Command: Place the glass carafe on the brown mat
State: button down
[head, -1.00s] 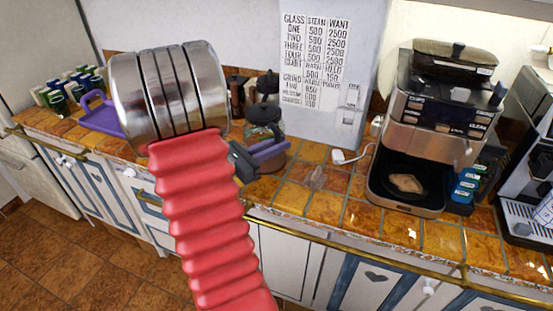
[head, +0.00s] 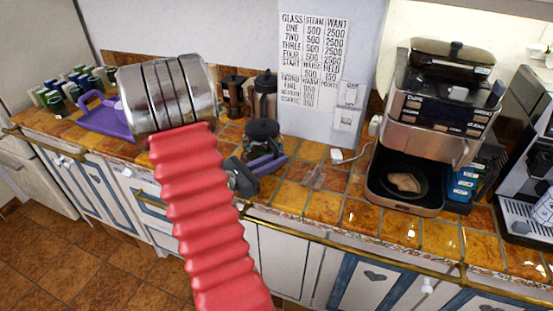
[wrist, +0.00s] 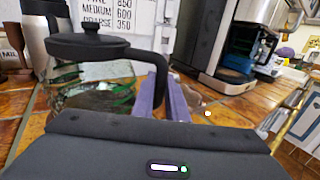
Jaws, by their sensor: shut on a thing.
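The glass carafe (head: 262,151) has a black lid and a black handle. It stands upright at or just above the tiled counter, left of the white sign panel in the head view. My gripper (head: 268,165) has purple fingers and is at the front right of the carafe. In the wrist view, the carafe (wrist: 95,98) is at the left, and my gripper's purple fingers (wrist: 164,96) are closed around the lower part of its black handle. I cannot make out the brown mat with certainty, and the carafe's base is partly hidden in both views.
A coffee machine (head: 440,130) stands to the right, with a brown piece (head: 404,183) on its black plate. A steel flask (head: 265,95) stands behind the carafe. A purple tray (head: 100,115) is at the left. The counter has open tiles between carafe and machine.

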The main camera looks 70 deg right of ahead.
jog(key=shift+f, duration=0.15)
jog(key=c, duration=1.8)
grip_release()
jog(key=shift+o, duration=0.2)
jog(key=v, duration=1.2)
